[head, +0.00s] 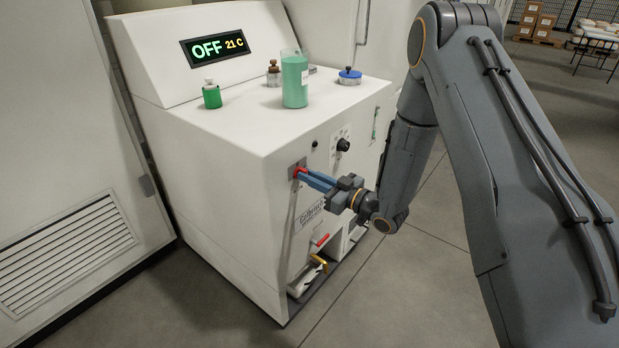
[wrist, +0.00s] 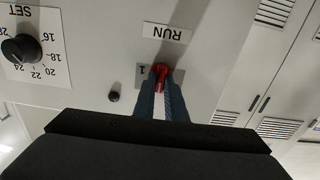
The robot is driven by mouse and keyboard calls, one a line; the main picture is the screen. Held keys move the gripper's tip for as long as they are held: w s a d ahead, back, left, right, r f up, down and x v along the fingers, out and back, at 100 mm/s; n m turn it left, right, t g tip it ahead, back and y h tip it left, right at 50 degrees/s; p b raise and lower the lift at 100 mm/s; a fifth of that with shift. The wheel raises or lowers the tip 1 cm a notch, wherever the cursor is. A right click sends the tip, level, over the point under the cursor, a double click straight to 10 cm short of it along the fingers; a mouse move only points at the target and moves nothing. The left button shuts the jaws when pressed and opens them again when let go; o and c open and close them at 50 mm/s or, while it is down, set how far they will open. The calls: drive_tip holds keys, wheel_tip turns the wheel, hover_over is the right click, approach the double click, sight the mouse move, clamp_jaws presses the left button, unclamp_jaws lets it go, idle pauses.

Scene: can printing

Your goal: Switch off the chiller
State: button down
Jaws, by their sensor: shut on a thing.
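The chiller (head: 221,140) is a white cabinet in the head view, with a display (head: 220,46) reading "OFF 21 C". A red switch (head: 299,171) sits on a grey plate on its front, and also shows in the wrist view (wrist: 161,73) beside a "RUN" label (wrist: 166,33). My gripper (head: 303,174) is shut on the red switch, its blue fingers on either side of it. In the wrist view the fingertips (wrist: 161,80) partly cover the switch and its plate.
A black dial (head: 343,145) marked "SET" is right of the switch. A green beaker (head: 294,80), a green bottle (head: 211,95), a brown bottle (head: 273,73) and a blue-lidded jar (head: 350,76) stand on top. A red-handled valve (head: 322,240) is below.

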drive_tip(key=c, duration=1.8)
unclamp_jaws()
drive_tip(key=shift+d, duration=0.1)
drive_tip(key=b+v, duration=0.1)
drive_tip(key=v, duration=0.6)
drive_tip(key=shift+s+d, duration=0.25)
drive_tip(key=shift+w, duration=0.1)
